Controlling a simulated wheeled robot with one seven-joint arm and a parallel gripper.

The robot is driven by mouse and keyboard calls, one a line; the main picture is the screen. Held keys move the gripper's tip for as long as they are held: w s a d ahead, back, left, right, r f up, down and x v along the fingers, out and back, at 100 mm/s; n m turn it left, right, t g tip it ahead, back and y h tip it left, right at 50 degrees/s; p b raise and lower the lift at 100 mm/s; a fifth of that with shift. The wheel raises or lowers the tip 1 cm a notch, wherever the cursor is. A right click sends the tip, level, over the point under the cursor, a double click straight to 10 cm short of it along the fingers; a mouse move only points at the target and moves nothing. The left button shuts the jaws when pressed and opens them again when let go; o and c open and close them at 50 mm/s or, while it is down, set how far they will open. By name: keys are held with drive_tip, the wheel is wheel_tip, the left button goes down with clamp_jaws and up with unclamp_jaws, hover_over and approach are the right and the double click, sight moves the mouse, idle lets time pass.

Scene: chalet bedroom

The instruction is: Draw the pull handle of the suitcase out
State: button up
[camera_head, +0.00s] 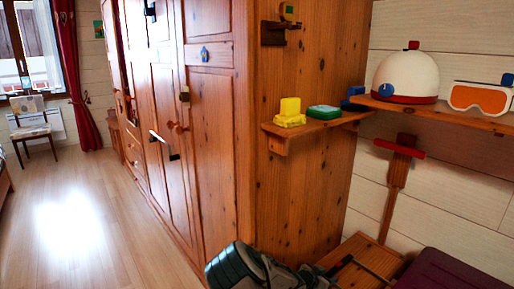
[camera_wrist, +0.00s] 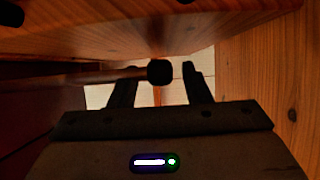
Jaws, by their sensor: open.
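The suitcase is not clear to me. A dark maroon block (camera_head: 455,272) at the lower right of the head view may be it, cut off by the frame. A thin dark bar (camera_head: 368,266) beside it could be a handle, but I cannot tell. My gripper (camera_wrist: 159,68) is open in the wrist view. A rod with a dark round end (camera_wrist: 158,72) comes in from the left and shows between the fingertips; I cannot tell whether it touches them. In the head view my arm is at the bottom centre, and my fingertips cannot be made out there.
A tall wooden wardrobe (camera_head: 215,140) stands at centre left. A small shelf (camera_head: 280,142) on its side holds a yellow object (camera_head: 290,112). A wall shelf (camera_head: 450,112) carries a white helmet (camera_head: 405,75) and orange goggles (camera_head: 480,98). The floor (camera_head: 75,215) at left is clear.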

drive_tip(key=p+v, duration=0.3)
drive_tip(key=v, duration=0.3)
drive_tip(key=shift+r+p, duration=0.1)
drive_tip(key=shift+p, duration=0.25)
